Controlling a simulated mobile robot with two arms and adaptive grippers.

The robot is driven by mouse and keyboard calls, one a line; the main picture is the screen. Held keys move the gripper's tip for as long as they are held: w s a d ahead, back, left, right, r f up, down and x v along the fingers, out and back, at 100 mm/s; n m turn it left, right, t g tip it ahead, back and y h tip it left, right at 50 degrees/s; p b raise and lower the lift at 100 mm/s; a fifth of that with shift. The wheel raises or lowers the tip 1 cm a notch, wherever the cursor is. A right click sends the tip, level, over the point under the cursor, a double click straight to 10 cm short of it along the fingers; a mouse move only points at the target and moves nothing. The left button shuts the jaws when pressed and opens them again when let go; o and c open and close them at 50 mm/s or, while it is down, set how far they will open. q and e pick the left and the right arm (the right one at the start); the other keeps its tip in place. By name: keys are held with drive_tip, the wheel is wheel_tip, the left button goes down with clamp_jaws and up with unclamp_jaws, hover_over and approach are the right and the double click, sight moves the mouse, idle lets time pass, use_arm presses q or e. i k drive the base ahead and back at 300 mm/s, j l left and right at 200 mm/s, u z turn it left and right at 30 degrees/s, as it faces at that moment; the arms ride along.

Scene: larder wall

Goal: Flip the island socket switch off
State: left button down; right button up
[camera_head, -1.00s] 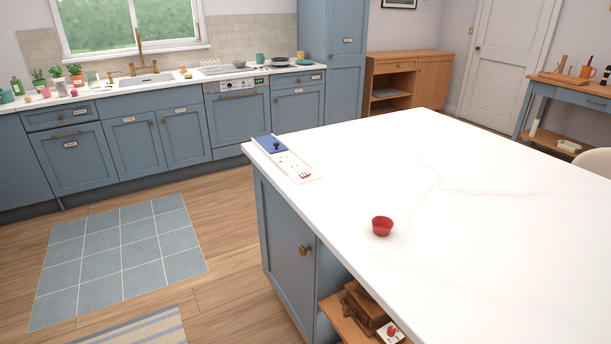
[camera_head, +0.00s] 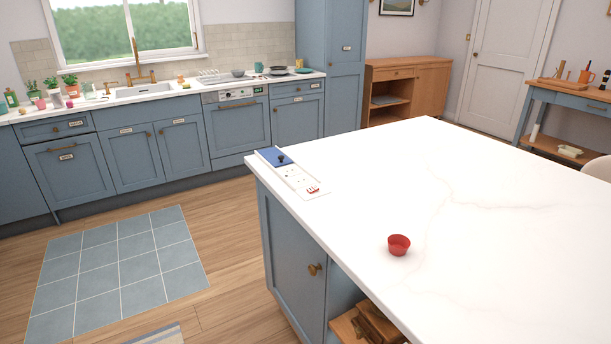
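The island socket panel (camera_head: 294,175) is a white strip set at the far left corner of the white island top (camera_head: 450,200). Its far end carries a blue section (camera_head: 270,155) with a small dark knob or plug on it. Small dark socket holes show along the white middle. A small red switch (camera_head: 313,190) sits at its near end; its on or off position is too small to tell. Neither of my grippers is in view.
A red bowl (camera_head: 399,245) stands on the island, nearer than the panel. The rest of the island top is clear. A blue tiled mat (camera_head: 115,270) lies on the open floor at left, before the sink counter (camera_head: 150,98). A wooden sideboard (camera_head: 405,90) stands behind.

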sight(314, 188)
drive_tip(key=i+j+u, duration=0.2)
drive_tip(key=i+j, duration=0.9)
